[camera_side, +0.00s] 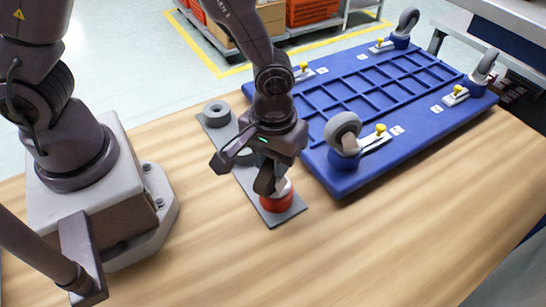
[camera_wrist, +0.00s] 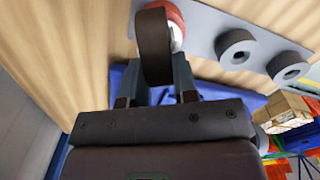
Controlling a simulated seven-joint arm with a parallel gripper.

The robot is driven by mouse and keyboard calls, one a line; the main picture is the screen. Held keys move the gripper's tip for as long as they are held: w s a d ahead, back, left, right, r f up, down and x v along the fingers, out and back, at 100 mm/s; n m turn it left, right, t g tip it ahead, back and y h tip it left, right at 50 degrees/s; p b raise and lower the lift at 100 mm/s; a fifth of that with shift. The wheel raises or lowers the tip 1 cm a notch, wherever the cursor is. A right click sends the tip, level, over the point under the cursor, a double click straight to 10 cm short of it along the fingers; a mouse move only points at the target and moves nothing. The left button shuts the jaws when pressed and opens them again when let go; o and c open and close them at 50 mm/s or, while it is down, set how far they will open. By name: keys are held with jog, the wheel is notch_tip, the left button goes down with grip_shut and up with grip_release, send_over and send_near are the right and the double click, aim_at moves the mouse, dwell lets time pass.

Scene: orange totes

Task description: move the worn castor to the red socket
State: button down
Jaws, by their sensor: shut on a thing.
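The worn castor has a dark brown wheel (camera_wrist: 153,45) and a pale fork (camera_side: 284,187). My gripper (camera_side: 271,178) is shut on it. The castor is upright, its pale lower part at the red socket (camera_side: 277,203) at the near end of a grey strip (camera_side: 267,215). I cannot tell if it is fully seated. In the wrist view the wheel stands between my gripper's fingers (camera_wrist: 161,82) and partly hides the red socket (camera_wrist: 170,12).
Two grey ring sockets, the far one (camera_side: 217,113) and the middle one (camera_side: 245,156), sit empty on the strip. A blue dolly (camera_side: 385,90) with grey-wheeled castors (camera_side: 343,130) and yellow pins lies to the right. The wooden table (camera_side: 390,235) is clear in front.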

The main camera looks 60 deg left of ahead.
jog(key=shift+f, duration=0.2)
jog(key=c, duration=0.8)
grip_release()
notch_tip(320, 180, up, 13)
jog(key=s+a+r+m+t, duration=0.5)
jog(key=s+a+r, duration=0.3)
jog(key=a+r, duration=0.3)
jog(key=shift+s+a+t, duration=0.2)
jog(key=shift+a+t, duration=0.1)
jog(key=shift+a, duration=0.95)
